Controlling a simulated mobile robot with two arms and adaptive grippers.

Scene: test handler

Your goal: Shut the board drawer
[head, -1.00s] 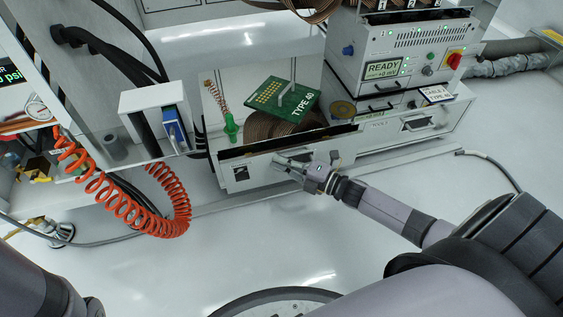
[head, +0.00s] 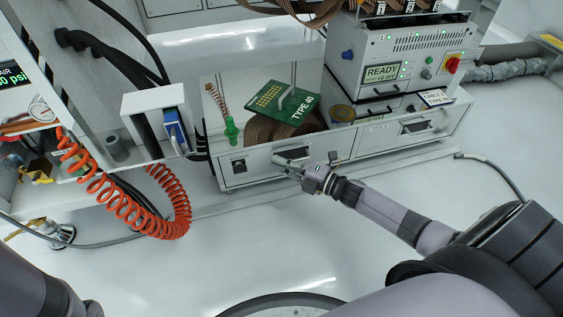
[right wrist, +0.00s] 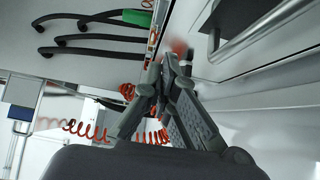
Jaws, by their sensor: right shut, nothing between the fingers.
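The drawer front (head: 255,166) is white, with a dark latch at its left and a dark handle (head: 292,154). It sits low in the bench, about in line with the drawer front at its right, with no dark gap along its top edge. My right gripper (head: 279,161) is shut and empty, its tips at the drawer front just below the handle; exact contact is unclear. In the right wrist view, its fingers (right wrist: 166,62) meet beside a pale front with a metal bar handle (right wrist: 268,30). My left gripper is out of view.
A green TYPE 40 board (head: 283,104) stands above a brown coil (head: 270,128), beside a green-handled tool (head: 231,130). The READY tester (head: 385,72) is at right. A red coiled hose (head: 180,215) hangs at left. The floor in front is clear.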

